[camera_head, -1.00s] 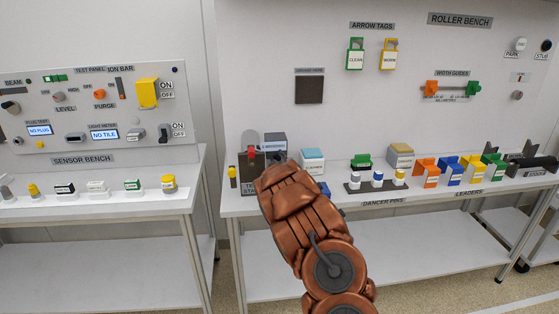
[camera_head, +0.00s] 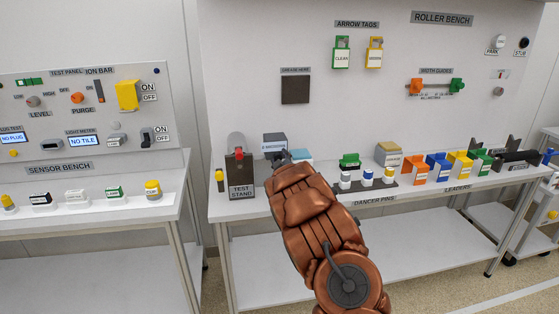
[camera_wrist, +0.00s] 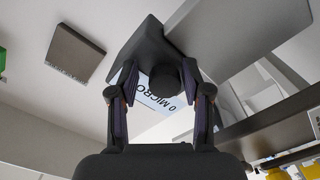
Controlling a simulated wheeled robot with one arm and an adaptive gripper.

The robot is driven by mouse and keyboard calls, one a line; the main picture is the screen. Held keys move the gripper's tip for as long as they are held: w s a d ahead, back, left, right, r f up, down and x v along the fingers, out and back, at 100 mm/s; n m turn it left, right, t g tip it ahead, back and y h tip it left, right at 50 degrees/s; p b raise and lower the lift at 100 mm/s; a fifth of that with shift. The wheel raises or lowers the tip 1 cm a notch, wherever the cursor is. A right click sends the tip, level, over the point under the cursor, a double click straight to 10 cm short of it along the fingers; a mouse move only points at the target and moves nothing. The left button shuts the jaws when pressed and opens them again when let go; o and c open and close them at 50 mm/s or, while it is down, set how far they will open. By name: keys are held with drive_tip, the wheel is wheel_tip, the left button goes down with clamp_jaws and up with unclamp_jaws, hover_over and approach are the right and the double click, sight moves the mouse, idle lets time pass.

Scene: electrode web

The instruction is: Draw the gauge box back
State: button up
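The gauge box (camera_head: 274,142) is a grey box with a "0 MICRONS" label, at the back of the roller bench, just right of the dark test stand (camera_head: 240,175) with its red-topped part. In the wrist view its dark body (camera_wrist: 150,40) and round dark knob (camera_wrist: 166,82) fill the middle, with part of the label behind. In the head view my copper arm hides the gripper and the box's lower front.
A pale blue block (camera_head: 301,155) stands close right of the box, partly hidden. Dancer pins (camera_head: 367,180) and coloured leader blocks (camera_head: 438,166) are farther right. A small yellow-topped item (camera_head: 220,178) stands left of the test stand. The sensor bench (camera_head: 95,215) is at left.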

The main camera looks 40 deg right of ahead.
drive_tip(key=shift+o, duration=0.3)
drive_tip(key=shift+a, duration=0.1)
drive_tip(key=v, duration=1.2)
idle(0.3)
idle(0.5)
